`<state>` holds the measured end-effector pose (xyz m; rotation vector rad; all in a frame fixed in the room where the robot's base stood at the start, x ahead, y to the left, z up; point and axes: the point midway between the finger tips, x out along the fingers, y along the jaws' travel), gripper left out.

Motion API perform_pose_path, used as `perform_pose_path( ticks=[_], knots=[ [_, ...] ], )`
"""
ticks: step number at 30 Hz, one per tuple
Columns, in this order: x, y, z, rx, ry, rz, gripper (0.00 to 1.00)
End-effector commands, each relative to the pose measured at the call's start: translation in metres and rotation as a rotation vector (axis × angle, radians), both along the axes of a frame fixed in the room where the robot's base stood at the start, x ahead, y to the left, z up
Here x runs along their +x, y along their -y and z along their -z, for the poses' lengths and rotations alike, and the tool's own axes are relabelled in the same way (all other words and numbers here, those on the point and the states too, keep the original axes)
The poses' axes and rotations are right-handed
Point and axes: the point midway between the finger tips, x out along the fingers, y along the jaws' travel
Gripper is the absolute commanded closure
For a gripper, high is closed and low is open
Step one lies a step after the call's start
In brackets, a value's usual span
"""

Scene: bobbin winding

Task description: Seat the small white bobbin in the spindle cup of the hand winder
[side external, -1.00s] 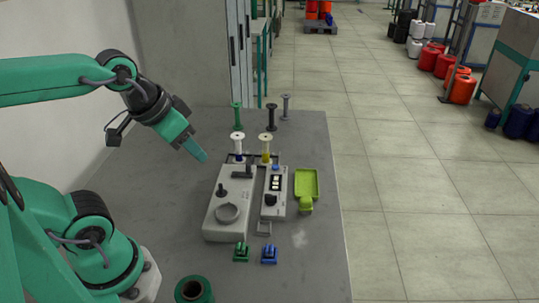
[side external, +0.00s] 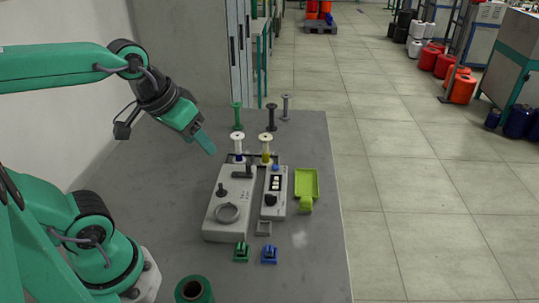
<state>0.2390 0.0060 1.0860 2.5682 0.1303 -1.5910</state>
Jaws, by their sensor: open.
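The small white bobbin (side external: 238,146) stands upright behind the winder, beside a yellow-wound one. The hand winder (side external: 219,231) is a light grey box with a dark knob and a bar on top. A round grey ring (side external: 228,213) near its front end looks like the spindle cup, and I see no bobbin in it. My gripper (side external: 208,147) is open, tilted down to the right, and is in the air left of the white bobbin. It appears apart from the bobbin. From this angle one finger mostly hides the other.
A yellow-wound bobbin (side external: 266,149) is right of the white one; green (side external: 237,118), black (side external: 271,118) and grey (side external: 286,107) ones stand behind. A control box (side external: 272,210) and lime tray (side external: 307,185) are to the right. Green (side external: 241,252) and blue (side external: 269,255) clips lie in front.

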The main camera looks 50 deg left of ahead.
Motion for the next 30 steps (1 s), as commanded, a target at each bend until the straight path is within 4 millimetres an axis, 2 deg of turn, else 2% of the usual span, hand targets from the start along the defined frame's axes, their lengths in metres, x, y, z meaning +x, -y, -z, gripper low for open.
perform_pose_path(
  ticks=[9, 16, 23, 30],
  knots=[
    [0.048, -0.023, -0.012, -0.145, -0.083, -0.390, 0.45],
    [0.087, -0.045, -0.012, -0.246, -0.136, -0.707, 0.45],
    [0.126, -0.073, -0.003, -0.333, -0.180, -1.032, 0.45],
    [0.163, -0.106, 0.016, -0.408, -0.216, -1.377, 0.45]
  ],
)
